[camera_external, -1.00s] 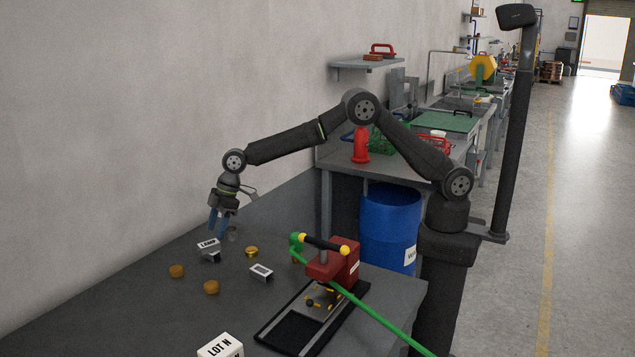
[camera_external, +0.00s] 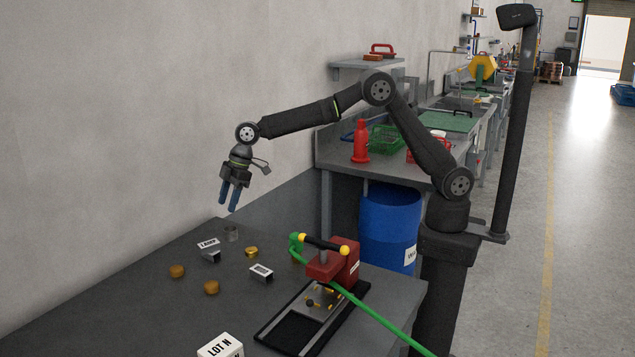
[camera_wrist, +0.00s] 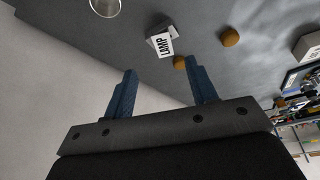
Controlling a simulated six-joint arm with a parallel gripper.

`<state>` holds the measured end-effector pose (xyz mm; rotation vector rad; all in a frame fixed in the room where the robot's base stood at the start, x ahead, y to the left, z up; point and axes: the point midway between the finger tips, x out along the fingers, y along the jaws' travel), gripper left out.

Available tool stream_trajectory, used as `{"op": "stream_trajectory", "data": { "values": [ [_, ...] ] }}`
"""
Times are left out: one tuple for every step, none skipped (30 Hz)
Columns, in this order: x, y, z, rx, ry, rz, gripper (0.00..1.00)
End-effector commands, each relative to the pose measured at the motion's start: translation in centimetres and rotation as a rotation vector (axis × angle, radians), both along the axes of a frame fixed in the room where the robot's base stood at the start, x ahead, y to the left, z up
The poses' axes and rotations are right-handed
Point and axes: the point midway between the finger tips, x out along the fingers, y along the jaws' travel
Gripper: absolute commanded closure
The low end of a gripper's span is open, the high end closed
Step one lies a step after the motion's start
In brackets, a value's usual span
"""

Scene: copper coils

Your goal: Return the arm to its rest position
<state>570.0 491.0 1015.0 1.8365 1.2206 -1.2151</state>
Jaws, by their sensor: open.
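My gripper (camera_external: 230,195) hangs above the far left part of the grey bench (camera_external: 110,300), fingers pointing down. Its two blue fingers are apart with nothing between them, as the wrist view also shows (camera_wrist: 162,95). Below it on the bench stand a small block labelled LAMP (camera_external: 209,250) and a clear cup (camera_external: 231,233). Three copper-coloured coils lie nearby: one at the left (camera_external: 177,271), one in front (camera_external: 211,287) and one brighter, more golden (camera_external: 251,252). A second small labelled block (camera_external: 261,272) stands to their right.
A red press-like fixture (camera_external: 335,262) with a black-and-yellow handle stands on a dark tray (camera_external: 292,330) at the bench's right. A green hose (camera_external: 385,325) runs off it. A white LOT N block (camera_external: 220,345) is at the front. A wall rises behind the bench. A blue barrel (camera_external: 390,228) stands beyond.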

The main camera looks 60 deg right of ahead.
Motion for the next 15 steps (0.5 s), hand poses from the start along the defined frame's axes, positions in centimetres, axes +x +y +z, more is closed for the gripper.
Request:
{"op": "stream_trajectory", "data": {
  "values": [
    [0.1, 0.5, -1.9, -0.006, 0.008, 0.001, 0.48],
    [0.2, 0.7, -2.6, -0.007, 0.008, 0.001, 0.48],
    [0.3, 1.0, -3.2, -0.006, 0.008, 0.001, 0.48],
    [0.4, 1.3, -3.8, -0.006, 0.008, 0.001, 0.48],
    [0.5, 1.5, -4.3, -0.006, 0.007, 0.001, 0.48],
    [0.6, 1.8, -5.1, -0.005, 0.006, 0.001, 0.48],
    [0.7, 2.0, -5.7, -0.005, 0.008, 0.001, 0.48],
    [0.8, 2.2, -6.2, -0.005, 0.008, 0.001, 0.48],
    [0.9, 2.5, -7.0, -0.005, 0.007, 0.002, 0.48],
    [1.0, 2.7, -7.5, -0.005, 0.006, 0.002, 0.48],
    [1.1, 3.0, -8.0, -0.005, 0.006, 0.002, 0.48],
    [1.2, 3.2, -8.8, -0.006, 0.007, 0.002, 0.48],
    [1.3, 3.4, -9.3, -0.006, 0.007, 0.002, 0.48],
    [1.4, 3.6, -9.8, -0.005, 0.006, 0.002, 0.48],
    [1.5, 3.9, -10.6, -0.004, 0.006, 0.002, 0.48]
  ]
}}
